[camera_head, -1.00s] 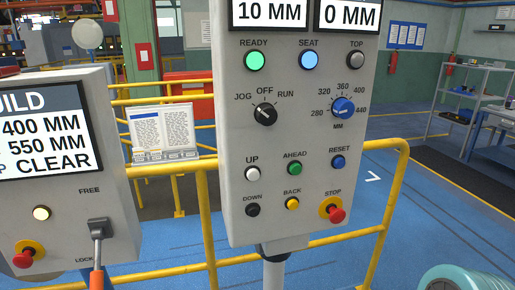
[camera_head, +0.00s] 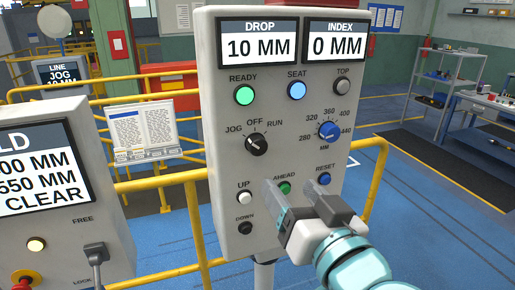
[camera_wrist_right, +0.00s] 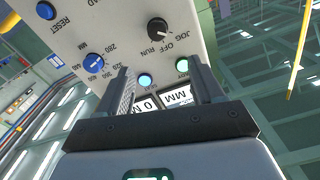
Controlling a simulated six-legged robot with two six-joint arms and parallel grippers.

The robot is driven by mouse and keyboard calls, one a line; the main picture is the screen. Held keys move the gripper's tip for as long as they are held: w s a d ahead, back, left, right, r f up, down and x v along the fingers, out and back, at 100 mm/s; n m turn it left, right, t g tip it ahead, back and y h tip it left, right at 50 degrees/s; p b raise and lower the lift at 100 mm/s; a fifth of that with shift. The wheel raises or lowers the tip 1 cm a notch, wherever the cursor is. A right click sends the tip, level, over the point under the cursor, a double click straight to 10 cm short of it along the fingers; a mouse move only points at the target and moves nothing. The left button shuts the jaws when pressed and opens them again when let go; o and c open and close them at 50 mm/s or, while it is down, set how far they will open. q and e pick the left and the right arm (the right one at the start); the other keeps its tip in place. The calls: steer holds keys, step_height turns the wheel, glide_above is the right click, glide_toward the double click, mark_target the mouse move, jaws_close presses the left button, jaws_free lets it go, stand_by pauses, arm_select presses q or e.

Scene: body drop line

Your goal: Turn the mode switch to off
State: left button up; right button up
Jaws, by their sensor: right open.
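The mode switch (camera_head: 256,145) is a black knob with a white mark, on the grey panel below the lit displays. Its labels are JOG, OFF and RUN, and its mark points up-left, towards JOG. In the right wrist view the knob (camera_wrist_right: 158,27) shows beyond and above the fingertips. My right gripper (camera_head: 297,190) is open and empty, in front of the panel's lower right, near the AHEAD button and below and to the right of the switch. Its fingers also show in the wrist view (camera_wrist_right: 160,72), apart from the knob. My left gripper is not in view.
The panel also bears a blue MM dial (camera_head: 329,131), a green READY light (camera_head: 244,96), a blue SEAT light (camera_head: 296,90) and push buttons. The gripper hides its lower right. A second console (camera_head: 40,215) with a lever stands left. Yellow rails (camera_head: 160,183) run behind.

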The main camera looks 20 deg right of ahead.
mark_target(260, 147)
steer(key=w, duration=1.3)
steer(key=shift+w+d+f+b, duration=0.1)
steer(key=shift+w+f+b, duration=0.05)
steer(key=shift+w+b, duration=0.25)
steer(key=shift+w, duration=0.35)
steer(key=c, duration=1.1)
